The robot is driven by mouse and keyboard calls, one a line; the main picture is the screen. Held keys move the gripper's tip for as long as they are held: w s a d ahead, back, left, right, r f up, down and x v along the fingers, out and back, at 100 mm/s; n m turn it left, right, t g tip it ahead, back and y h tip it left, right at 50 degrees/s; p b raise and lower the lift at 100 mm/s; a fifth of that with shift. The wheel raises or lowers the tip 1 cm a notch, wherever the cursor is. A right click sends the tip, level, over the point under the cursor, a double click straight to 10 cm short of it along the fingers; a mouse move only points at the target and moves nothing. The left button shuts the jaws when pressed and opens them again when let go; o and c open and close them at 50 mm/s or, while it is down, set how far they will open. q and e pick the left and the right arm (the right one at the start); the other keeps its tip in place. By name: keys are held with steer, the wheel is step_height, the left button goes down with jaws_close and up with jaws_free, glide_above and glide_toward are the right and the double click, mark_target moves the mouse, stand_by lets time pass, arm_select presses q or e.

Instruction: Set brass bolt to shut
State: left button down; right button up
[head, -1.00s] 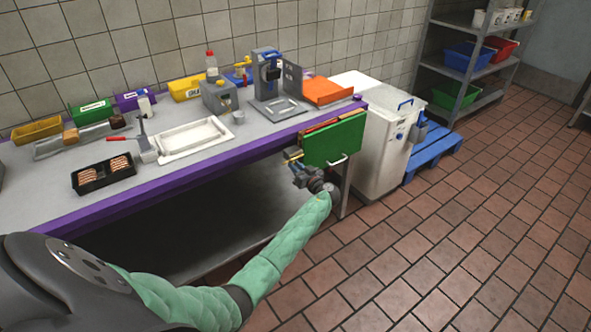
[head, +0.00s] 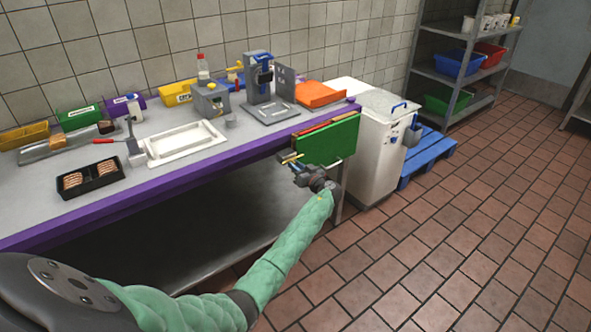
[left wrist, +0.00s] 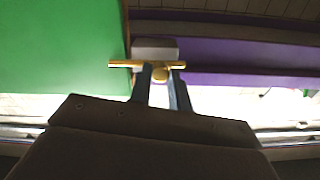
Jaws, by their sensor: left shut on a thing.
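The brass bolt (head: 291,157) is a small gold bar at the bench's front edge, beside the left end of the green board (head: 328,141). In the left wrist view the bolt (left wrist: 120,64) lies crosswise, with its left end over the green board (left wrist: 65,45) and a pale block (left wrist: 155,44) just behind it. My left gripper (head: 296,168) is at the bolt. In the left wrist view its two fingers (left wrist: 161,78) are close together, shut on the bolt's knob between them. The fingers hide part of the bolt. My right gripper is out of view.
The purple-edged bench (head: 150,195) carries a white tray (head: 187,143), a black tray (head: 90,178) of patties and a grey machine (head: 258,80). A white bin (head: 378,150) stands right of the boards, near a blue pallet (head: 428,158). The tiled floor at right is clear.

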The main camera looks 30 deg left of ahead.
arm_select(q)
steer(key=shift+w+r, duration=0.1)
steer(key=c, duration=1.6)
jaws_free()
steer(key=shift+c, duration=0.2)
steer(key=o, duration=0.3)
steer(key=shift+w+d, duration=0.15)
steer(key=shift+o, duration=0.2)
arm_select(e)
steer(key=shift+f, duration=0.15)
arm_select(q)
steer(key=b+v, duration=0.2)
steer(key=v, duration=0.5)
steer(key=shift+s+d, duration=0.2)
steer(key=shift+d, duration=0.1)
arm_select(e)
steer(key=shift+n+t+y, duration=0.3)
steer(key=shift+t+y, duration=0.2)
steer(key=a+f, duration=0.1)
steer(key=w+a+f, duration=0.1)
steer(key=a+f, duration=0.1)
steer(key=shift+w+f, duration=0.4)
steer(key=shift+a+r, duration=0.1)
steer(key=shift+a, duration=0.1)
